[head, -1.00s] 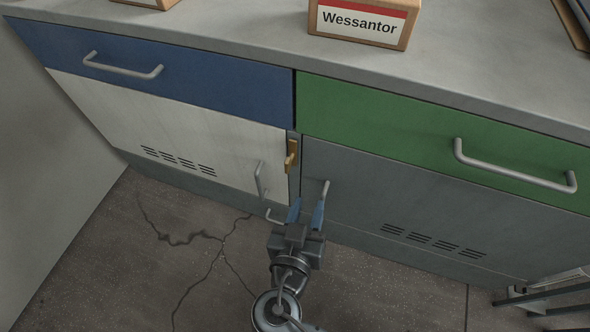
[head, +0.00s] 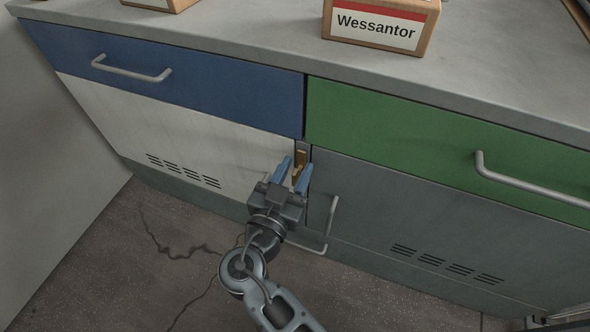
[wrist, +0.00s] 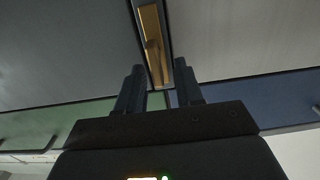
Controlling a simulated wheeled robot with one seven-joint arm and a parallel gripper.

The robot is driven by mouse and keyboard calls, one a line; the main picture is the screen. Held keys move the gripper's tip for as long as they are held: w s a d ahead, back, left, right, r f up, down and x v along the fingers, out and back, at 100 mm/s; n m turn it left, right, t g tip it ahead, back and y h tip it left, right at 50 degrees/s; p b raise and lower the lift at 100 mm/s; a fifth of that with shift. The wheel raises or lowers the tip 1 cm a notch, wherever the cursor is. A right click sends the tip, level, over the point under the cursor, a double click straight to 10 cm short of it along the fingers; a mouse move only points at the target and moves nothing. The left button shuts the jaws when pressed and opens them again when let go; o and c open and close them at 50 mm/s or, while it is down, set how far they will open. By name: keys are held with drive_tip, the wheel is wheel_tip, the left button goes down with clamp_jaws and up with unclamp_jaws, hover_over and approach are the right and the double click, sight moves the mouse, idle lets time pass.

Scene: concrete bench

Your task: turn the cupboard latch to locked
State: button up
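The brass cupboard latch (head: 300,160) sits on the narrow strip between the white door (head: 190,135) and the grey door (head: 400,215), just below the drawers. In the wrist view the latch (wrist: 154,47) shows as a brass plate with a lever running along it. My gripper (head: 297,174) is in front of the latch, its two blue fingers apart and pointing at it. In the wrist view the gripper (wrist: 160,88) is open and empty, with the latch between and beyond the fingertips. Whether a finger touches the lever I cannot tell. In the head view the fingers partly hide the latch.
A blue drawer (head: 180,75) and a green drawer (head: 430,145) with bar handles are above the doors. The grey door's handle (head: 333,215) is close to the right of my gripper. A box labelled Wessantor (head: 378,25) stands on the bench top (head: 250,30).

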drive_tip(key=shift+w, duration=0.2)
drive_tip(key=shift+c, duration=0.3)
clamp_jaws()
